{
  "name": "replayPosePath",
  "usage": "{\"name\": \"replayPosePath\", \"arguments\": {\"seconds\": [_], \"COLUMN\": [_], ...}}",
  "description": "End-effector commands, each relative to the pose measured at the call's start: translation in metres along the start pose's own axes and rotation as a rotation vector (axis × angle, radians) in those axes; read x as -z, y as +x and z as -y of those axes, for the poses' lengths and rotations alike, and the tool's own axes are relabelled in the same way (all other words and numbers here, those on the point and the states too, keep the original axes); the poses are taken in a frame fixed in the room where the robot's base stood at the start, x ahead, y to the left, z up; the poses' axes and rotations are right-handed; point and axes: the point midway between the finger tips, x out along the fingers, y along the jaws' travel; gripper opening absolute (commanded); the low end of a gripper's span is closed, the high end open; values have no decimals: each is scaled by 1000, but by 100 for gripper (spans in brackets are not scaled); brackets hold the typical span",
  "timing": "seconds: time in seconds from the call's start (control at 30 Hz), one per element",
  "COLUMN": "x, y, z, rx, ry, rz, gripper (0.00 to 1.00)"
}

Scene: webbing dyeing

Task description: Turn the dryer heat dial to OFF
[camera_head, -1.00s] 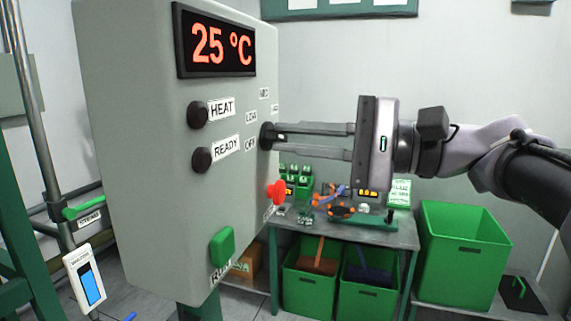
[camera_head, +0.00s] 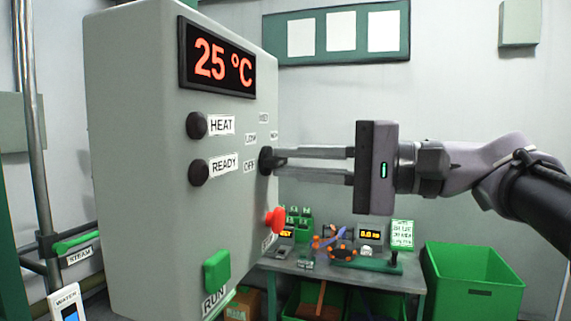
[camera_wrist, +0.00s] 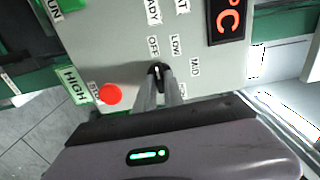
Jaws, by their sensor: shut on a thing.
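The dryer heat dial (camera_head: 267,160) is a small black knob on the grey control box (camera_head: 140,200), with OFF, LOW, MED and another label around it. My gripper (camera_head: 274,160) reaches in from the right, with its two long fingers shut on the dial. In the wrist view the dial (camera_wrist: 157,70) sits between the fingertips, close to the OFF (camera_wrist: 152,46) and LOW labels. The fingers partly hide the dial, and I cannot tell for certain which label it points to. The display (camera_head: 216,60) reads 25 °C.
Below the dial a red button (camera_head: 275,220) sticks out of the box, and a green RUN button (camera_head: 216,271) is lower down. Black HEAT (camera_head: 197,125) and READY (camera_head: 199,172) lamps are at its left. A cluttered bench (camera_head: 345,277) and a green bin (camera_head: 472,280) stand behind.

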Motion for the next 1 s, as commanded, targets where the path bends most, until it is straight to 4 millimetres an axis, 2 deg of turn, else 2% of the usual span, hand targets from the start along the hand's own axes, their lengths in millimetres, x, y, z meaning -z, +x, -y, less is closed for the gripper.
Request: {"name": "replayPosePath", "arguments": {"seconds": [0.17, 0.2, 0.27, 0.3, 0.57, 0.67, 0.77, 1.0], "x": [0, 0, 0, 0, 0, 1, 1, 2], "y": [0, 0, 0, 0, 0, -7, -25, -103], "z": [-1, -1, 0, 0, 0, 0, 0, 0], "rx": [-2, -1, -1, -1, -1, -2, -1, -2], "ry": [-1, -1, 0, 0, 0, 0, 2, 2], "rz": [-1, -1, -1, -1, 0, -3, -5, -8], "gripper": [0, 20, 32, 35, 35, 35, 35, 35]}}
